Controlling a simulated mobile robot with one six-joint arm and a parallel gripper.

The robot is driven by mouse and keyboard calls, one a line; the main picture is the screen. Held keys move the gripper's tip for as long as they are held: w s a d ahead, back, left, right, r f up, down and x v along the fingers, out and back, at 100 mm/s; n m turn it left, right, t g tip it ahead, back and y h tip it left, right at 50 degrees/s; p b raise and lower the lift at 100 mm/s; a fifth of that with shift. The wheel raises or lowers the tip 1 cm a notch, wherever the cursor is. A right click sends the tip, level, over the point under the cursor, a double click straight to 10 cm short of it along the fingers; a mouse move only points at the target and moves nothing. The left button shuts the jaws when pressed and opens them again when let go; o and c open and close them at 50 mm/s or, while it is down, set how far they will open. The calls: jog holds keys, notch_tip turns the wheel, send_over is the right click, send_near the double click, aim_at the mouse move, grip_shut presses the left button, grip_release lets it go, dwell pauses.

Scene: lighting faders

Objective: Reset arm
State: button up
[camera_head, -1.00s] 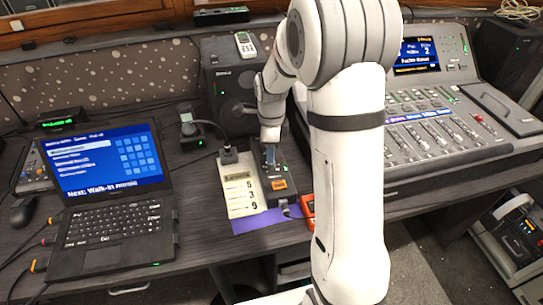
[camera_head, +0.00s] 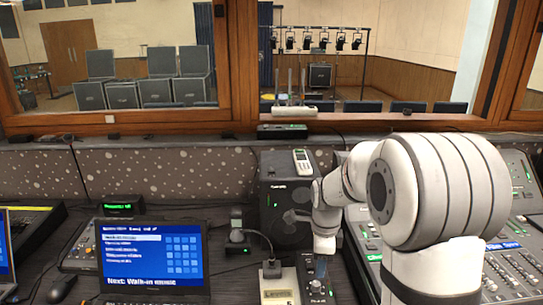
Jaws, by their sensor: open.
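My white arm fills the right of the view and bends down at the wrist. My gripper (camera_head: 320,267) points down over a small dark control box (camera_head: 316,287) with knobs on the desk. The gripper is small here, and I cannot tell whether the fingertips touch the box. The lower part of the box is cut off by the bottom edge of the view.
A laptop (camera_head: 152,254) stands at the left, reading "Next: Walk-in music". A black speaker (camera_head: 284,205) with a remote (camera_head: 301,161) on top is behind the gripper. A mixing console (camera_head: 520,262) is at the right. A wooden-framed window (camera_head: 385,121) spans the back.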

jog(key=s+r+n+t, duration=0.1)
jog(key=s+r+n, duration=0.3)
jog(key=s+n, duration=0.6)
jog(key=s+r+n+t+p, duration=0.1)
jog(key=s+r+n, duration=0.4)
jog(key=s+n, duration=0.5)
jog(key=shift+s+r, duration=0.15)
jog(key=shift+s, duration=0.65)
